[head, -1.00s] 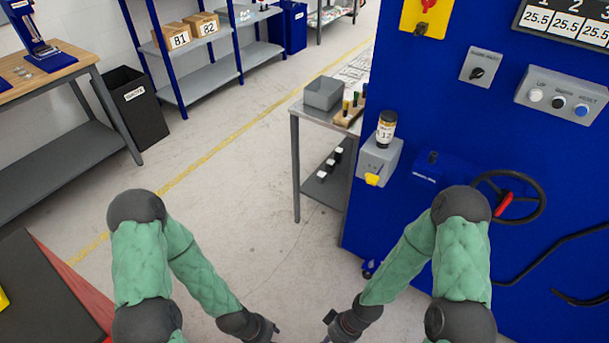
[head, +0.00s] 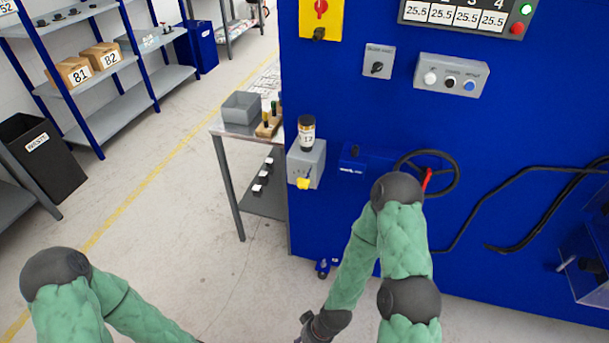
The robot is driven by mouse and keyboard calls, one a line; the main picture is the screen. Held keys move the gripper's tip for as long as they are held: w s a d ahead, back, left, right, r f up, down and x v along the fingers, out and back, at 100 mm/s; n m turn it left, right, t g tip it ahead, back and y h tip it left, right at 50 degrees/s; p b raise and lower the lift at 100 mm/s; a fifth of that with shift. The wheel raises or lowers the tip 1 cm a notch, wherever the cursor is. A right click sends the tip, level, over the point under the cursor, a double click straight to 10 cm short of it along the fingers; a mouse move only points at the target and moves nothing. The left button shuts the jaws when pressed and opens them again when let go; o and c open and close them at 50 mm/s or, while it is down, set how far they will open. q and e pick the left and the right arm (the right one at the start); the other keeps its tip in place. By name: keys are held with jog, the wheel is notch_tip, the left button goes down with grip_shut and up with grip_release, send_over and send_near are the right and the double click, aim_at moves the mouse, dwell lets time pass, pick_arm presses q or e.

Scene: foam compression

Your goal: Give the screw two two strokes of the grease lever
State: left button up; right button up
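A grey box (head: 308,161) on the front of the blue machine has a small yellow lever (head: 303,184) low on its face.
The blue machine (head: 520,130) carries a handwheel (head: 457,176) with a red handle and a button panel (head: 451,80). A side table (head: 217,126) with a grey bin (head: 240,107) stands left of it. The floor before the side table is clear.

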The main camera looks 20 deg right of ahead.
dwell(0.3)
grip_shut()
dwell(1.1)
